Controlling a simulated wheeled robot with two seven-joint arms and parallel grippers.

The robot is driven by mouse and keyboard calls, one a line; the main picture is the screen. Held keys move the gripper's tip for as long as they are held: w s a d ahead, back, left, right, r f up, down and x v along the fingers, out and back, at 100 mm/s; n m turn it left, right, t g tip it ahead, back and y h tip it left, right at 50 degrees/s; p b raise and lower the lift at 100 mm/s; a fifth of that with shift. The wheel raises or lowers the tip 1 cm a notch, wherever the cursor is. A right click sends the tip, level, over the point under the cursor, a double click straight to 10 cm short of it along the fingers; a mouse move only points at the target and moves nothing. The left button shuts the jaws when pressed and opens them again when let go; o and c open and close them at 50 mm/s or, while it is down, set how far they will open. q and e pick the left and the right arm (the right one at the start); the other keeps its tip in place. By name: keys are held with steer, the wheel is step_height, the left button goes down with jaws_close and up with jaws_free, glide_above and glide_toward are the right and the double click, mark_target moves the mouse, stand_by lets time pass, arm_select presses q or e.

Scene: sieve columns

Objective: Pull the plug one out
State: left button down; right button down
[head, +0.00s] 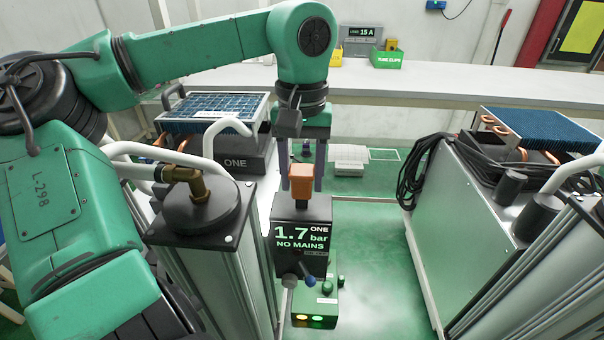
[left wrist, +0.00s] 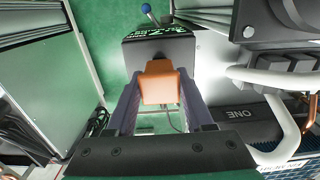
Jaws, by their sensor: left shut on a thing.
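The orange plug (head: 301,182) is at the top of a dark box (head: 303,209) marked ONE, whose display reads 1.7 bar NO MAINS. My left gripper (head: 302,170) reaches down from above and is shut on the plug. In the left wrist view the plug (left wrist: 158,84) sits between the two purple fingers, close against the dark box (left wrist: 160,50). I cannot tell whether the plug is still seated in the box. My right gripper is not in view.
A tall column with a brass fitting (head: 190,186) stands left of the box. A metal cabinet (head: 430,230) with black cables stands on the right. A green box with lit lamps (head: 316,305) is below. A long bench (head: 440,82) runs behind.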

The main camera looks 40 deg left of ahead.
arm_select(q)
steer(key=shift+r, duration=0.2)
steer(key=shift+c, duration=1)
jaws_free()
steer(key=shift+s+d, duration=0.1)
step_height(320, 180, up, 14)
steer(key=shift+r, duration=0.25)
